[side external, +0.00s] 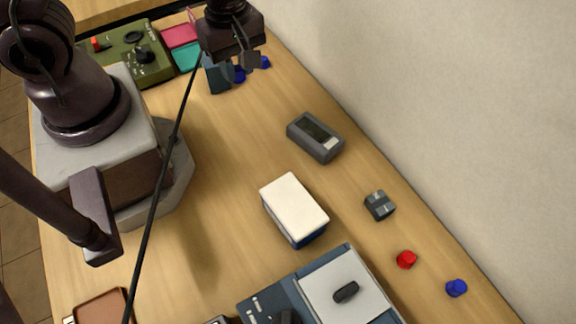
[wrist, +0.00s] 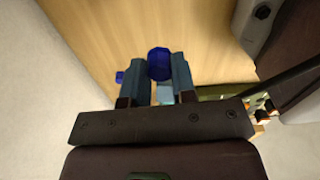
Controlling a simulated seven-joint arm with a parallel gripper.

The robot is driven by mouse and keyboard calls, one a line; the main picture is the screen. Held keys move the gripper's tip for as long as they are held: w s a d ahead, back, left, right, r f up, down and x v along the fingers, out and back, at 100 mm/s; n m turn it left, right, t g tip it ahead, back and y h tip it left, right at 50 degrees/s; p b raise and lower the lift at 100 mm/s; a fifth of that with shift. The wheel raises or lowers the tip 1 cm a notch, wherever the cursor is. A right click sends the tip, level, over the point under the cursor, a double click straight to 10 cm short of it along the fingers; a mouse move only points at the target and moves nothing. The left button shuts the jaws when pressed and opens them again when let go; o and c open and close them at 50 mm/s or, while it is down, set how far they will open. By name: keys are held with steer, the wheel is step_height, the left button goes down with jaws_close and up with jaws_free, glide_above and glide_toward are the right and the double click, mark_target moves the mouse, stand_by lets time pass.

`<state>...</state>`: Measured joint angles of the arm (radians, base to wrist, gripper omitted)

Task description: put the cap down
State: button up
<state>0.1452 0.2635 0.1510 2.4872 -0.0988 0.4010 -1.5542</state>
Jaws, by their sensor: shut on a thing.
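My gripper (side external: 238,72) is at the far end of the bench, its jaws shut on a dark blue cap (wrist: 159,63). In the wrist view the cap shows between the two blue-grey fingers. The held cap also shows in the side view (side external: 239,74), low under the gripper. I cannot tell whether it touches the bench. A second blue cap (side external: 265,62) lies just to the right of the gripper in the side view and shows at the left of the fingers in the wrist view (wrist: 119,76).
An olive panel (side external: 150,72), a pink card (side external: 180,36) and a teal one (side external: 187,57) are left of the gripper. A grey meter (side external: 315,137), a white-topped box (side external: 294,206), a red cap (side external: 406,259) and another blue cap (side external: 456,287) stand nearer.

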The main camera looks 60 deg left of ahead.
steer(key=d+m, duration=0.4)
steer(key=d, duration=0.6)
steer(key=m, duration=0.6)
glide_above(293, 204)
step_height(293, 204, down, 7)
steer(key=shift+r, duration=0.1)
steer(key=o, duration=0.9)
